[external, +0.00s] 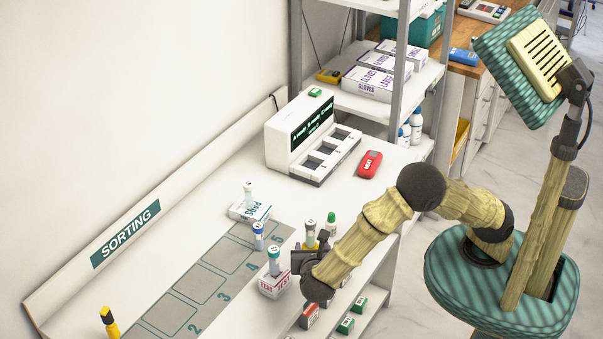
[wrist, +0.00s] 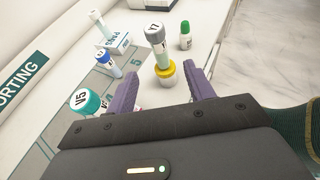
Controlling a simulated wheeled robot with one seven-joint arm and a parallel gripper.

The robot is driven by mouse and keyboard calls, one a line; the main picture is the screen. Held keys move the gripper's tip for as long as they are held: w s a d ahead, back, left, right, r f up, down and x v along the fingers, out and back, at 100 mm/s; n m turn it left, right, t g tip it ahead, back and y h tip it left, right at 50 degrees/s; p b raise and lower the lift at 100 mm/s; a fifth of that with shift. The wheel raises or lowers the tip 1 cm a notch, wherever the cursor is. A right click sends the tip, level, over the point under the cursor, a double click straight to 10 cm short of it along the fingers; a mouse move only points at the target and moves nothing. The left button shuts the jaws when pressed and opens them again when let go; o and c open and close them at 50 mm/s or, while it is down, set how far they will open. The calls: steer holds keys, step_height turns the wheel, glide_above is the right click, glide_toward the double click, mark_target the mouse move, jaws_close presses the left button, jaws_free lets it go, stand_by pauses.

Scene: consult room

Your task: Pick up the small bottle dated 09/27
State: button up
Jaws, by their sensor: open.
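A small bottle with a green cap (external: 331,222) stands upright near the table's right edge; it also shows in the wrist view (wrist: 185,40). A grey-capped tube marked V7 (wrist: 157,45) stands at a yellow-rimmed piece (wrist: 165,75), which is ahead of and roughly between my fingers. My gripper (wrist: 163,92) is open, with nothing visibly held, low over the table. In the external view my gripper (external: 308,262) is beside the teal-capped tube (external: 274,262). No date is readable on any container, so I cannot tell which is dated 09/27.
The teal-capped tube, marked V5 (wrist: 88,102), is close to my left finger. A blue-capped tube (external: 258,236) and a white-capped tube (external: 249,196) stand farther left. Numbered squares (external: 203,283) lie on the table. A white device (external: 300,130) and red scanner (external: 370,164) are behind.

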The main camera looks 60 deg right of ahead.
mark_target(334, 227)
steer(key=s+f+m+g+y+p, duration=0.1)
steer(key=s+f+m+g+y, duration=0.15)
steer(key=s+f+m, duration=0.4)
steer(key=s+f+m+g+y, duration=0.25)
steer(key=f+m, duration=0.45)
steer(key=f, duration=0.4)
steer(key=s+f+m+g+y+p, duration=0.1)
steer(key=s+f+m+g+y, duration=0.15)
steer(key=s+f+m, duration=0.5)
steer(key=w+d+f+m+t+h, duration=0.1)
steer(key=w+d+f+m+t, duration=0.1)
steer(key=w+d+m+t, duration=0.6)
steer(key=d+r+m+t+h, duration=0.4)
steer(key=d+r+m+h, duration=0.3)
steer(key=d+r+m, duration=0.6)
steer(key=w+a+r+n+t+y, duration=0.1)
steer(key=w+n, duration=0.1)
steer(key=n, duration=0.2)
steer(key=w+a+r+n+t+y, duration=0.1)
steer(key=w+n+t, duration=0.1)
steer(key=w+n, duration=0.1)
steer(key=w+a+r+n+t+y, duration=0.1)
steer(key=w+n+y, duration=0.1)
steer(key=n, duration=0.3)
steer(key=shift+w+a+r, duration=0.1)
steer(key=shift+w+a, duration=0.15)
steer(key=shift+a, duration=0.15)
steer(key=shift+w, duration=0.1)
steer(key=shift+w+d, duration=0.3)
steer(key=shift+w, duration=0.2)
